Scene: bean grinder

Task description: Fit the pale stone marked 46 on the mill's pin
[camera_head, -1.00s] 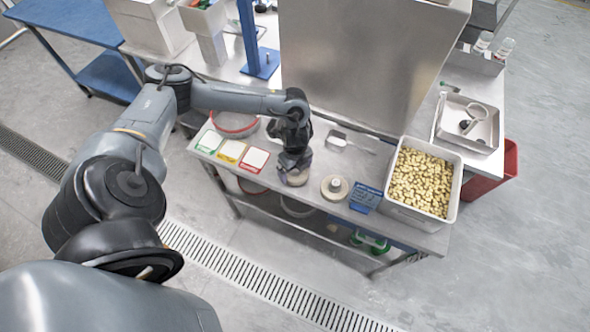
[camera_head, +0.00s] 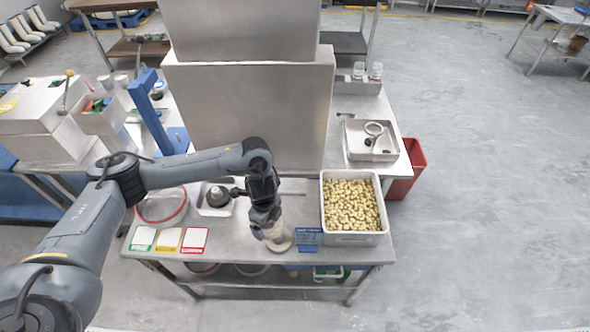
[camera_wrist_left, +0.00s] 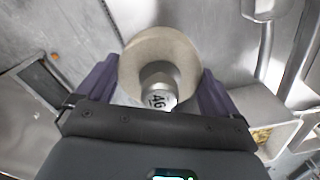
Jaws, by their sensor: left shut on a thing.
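My left gripper (camera_head: 268,228) points down over the front of the steel table, near a blue sign. It is shut on a pale round stone (camera_head: 275,232). In the left wrist view the stone (camera_wrist_left: 143,57) sits between the purple fingers as a broad pale ring. A metallic hub marked 46 (camera_wrist_left: 158,97) shows at its middle. A pale round disc (camera_head: 281,245) lies directly below the gripper, partly covered by it. The pin is hidden, and I cannot tell whether the stone touches the disc. My right gripper is not in view.
Farther right is a bin of pale nuggets (camera_head: 351,205). Three coloured cards (camera_head: 168,239) lie at the left front. A tray with a dark domed item (camera_head: 216,197) and a red-rimmed sieve (camera_head: 163,206) lie behind them.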

